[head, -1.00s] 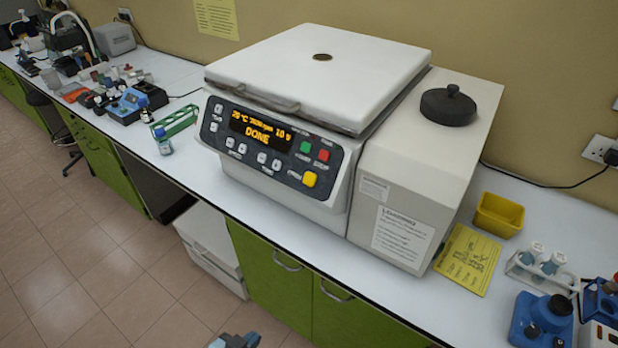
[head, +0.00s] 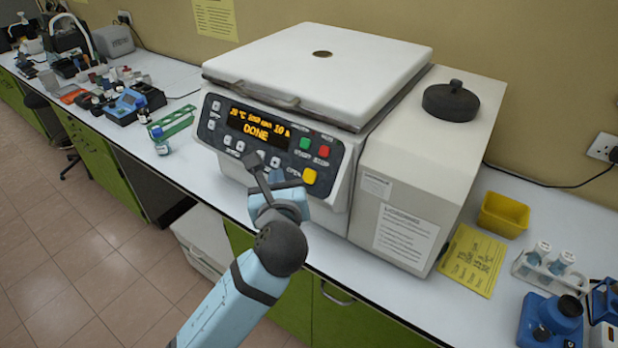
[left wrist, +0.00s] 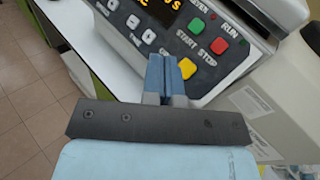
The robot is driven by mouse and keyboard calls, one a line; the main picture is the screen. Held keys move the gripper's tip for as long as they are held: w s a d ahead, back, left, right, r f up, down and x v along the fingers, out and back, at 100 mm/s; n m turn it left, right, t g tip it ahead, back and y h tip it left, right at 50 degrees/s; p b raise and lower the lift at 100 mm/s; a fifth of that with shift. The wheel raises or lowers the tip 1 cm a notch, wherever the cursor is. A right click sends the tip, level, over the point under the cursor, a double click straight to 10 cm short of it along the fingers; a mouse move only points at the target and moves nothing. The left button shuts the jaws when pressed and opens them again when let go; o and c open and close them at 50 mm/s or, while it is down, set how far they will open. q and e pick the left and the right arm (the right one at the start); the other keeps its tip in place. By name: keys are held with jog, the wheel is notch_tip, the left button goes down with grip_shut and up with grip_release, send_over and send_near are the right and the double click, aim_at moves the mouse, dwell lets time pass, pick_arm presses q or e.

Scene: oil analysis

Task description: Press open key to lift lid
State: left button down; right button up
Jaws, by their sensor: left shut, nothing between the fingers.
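The centrifuge (head: 255,140) stands on the bench with its white lid (head: 320,70) down. The yellow open key (head: 309,176) is at the lower right of the panel, below the green key (head: 305,143) and the red key (head: 321,152). My left gripper (head: 256,168) is shut and empty, in front of the lower panel, left of the yellow key. My right gripper is not in view.
A black knob (head: 451,101) sits on the centrifuge's right housing. A yellow tray (head: 503,214), a yellow sheet (head: 471,260) and a tube rack (head: 543,272) lie to the right. A green rack (head: 173,125) and a small bottle (head: 161,142) stand to the left.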

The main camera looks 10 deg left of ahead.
aim_at(310, 176)
pick_arm(q)
jog(key=shift+r, duration=0.2)
jog(key=w+d+f+b, duration=0.2)
jog(key=w+f+b, duration=0.2)
jog(key=w, duration=0.3)
jog(key=shift+d+f+b, duration=0.25)
jog(key=shift+f+b, duration=0.15)
jog(key=shift+b, duration=0.4)
dwell(0.9)
